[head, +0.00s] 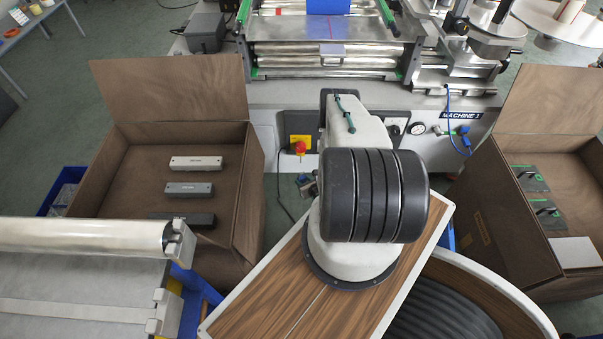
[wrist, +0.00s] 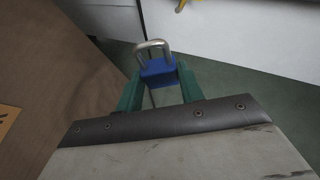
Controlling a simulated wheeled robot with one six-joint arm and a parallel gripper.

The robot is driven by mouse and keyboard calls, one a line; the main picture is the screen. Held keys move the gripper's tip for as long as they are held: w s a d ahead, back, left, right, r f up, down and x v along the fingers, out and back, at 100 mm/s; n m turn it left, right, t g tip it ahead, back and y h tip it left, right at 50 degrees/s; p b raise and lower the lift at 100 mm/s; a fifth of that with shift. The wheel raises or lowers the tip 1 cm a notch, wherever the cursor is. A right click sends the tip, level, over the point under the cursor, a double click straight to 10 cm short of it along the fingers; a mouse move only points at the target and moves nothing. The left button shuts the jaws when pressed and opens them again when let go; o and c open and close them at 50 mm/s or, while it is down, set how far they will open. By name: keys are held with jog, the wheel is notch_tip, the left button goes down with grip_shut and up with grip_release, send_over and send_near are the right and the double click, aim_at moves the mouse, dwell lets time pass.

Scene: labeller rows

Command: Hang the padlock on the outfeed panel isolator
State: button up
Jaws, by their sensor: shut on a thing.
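The padlock (wrist: 158,73) has a blue body and a silver shackle. In the wrist view it sits between the green fingers of my gripper (wrist: 160,68). My gripper is shut on the blue body, and the shackle points away from the gripper, clear of the fingers. In the head view my arm stands in front of the machine; I cannot make out the gripper's fingertips or the padlock there. No isolator can be clearly identified as the outfeed panel's. A yellow piece (wrist: 182,5) shows at the top edge of the wrist view, cut off.
Brown open crates stand left (head: 236,165) and right (head: 480,215).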

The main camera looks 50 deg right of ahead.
jog(key=shift+w+d+f, duration=0.1)
jog(key=shift+w+d, duration=0.2)
jog(key=shift+w, duration=0.25)
jog(key=shift+w+d, duration=0.25)
jog(key=shift+w, duration=0.25)
jog(key=w+d+f, duration=0.1)
jog(key=w+d, duration=0.4)
jog(key=d, duration=0.1)
jog(key=shift+d+f, duration=0.2)
jog(key=shift+f, duration=0.05)
dwell(0.7)
jog(key=o, duration=1.2)
jog(key=shift+c, duration=0.2)
jog(key=v, duration=0.7)
jog(key=shift+s, duration=0.3)
